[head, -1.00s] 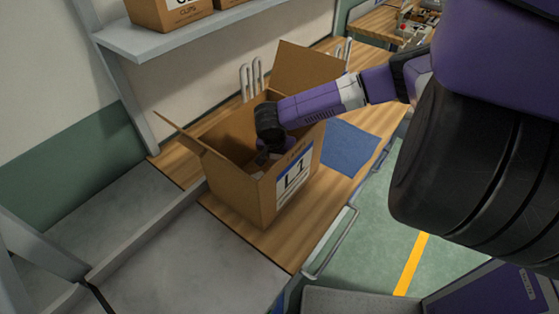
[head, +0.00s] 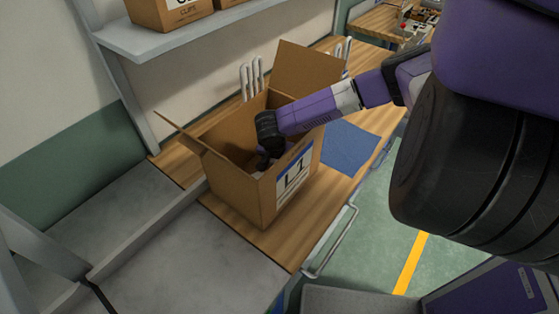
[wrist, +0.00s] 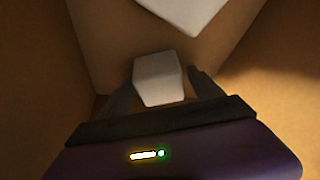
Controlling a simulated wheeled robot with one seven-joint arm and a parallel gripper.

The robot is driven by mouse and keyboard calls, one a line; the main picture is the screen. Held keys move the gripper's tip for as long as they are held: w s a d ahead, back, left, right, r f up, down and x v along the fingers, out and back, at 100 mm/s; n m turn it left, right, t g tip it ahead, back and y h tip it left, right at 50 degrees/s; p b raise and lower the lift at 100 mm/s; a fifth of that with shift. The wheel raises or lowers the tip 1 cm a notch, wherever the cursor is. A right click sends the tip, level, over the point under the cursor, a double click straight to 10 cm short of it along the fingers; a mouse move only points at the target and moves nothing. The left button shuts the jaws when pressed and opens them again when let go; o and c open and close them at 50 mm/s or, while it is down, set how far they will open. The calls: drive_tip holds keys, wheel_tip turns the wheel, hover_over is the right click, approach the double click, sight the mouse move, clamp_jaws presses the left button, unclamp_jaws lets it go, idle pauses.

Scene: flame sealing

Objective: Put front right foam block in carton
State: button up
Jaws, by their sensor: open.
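The open carton (head: 240,193), labelled L1, stands on the wooden bench with its flaps up. My gripper (head: 262,165) reaches down inside it. In the wrist view my gripper (wrist: 161,92) is open, with one dark finger on each side of a small white foam block (wrist: 158,72). I cannot tell whether the fingers touch the block. A second white piece (wrist: 182,12) shows at the top edge of the wrist view, apart from the fingers. The carton's near wall hides most of its inside in the head view.
A blue mat (head: 350,147) lies on the bench right of the carton. Looped metal rods (head: 252,76) stand behind it. A shelf (head: 200,38) with cartons hangs above at the back. Brown carton walls (wrist: 50,60) surround my gripper closely.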

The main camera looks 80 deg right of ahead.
drive_tip(key=v, duration=1.2)
drive_tip(key=shift+b, duration=0.45)
drive_tip(key=shift+w, duration=0.1)
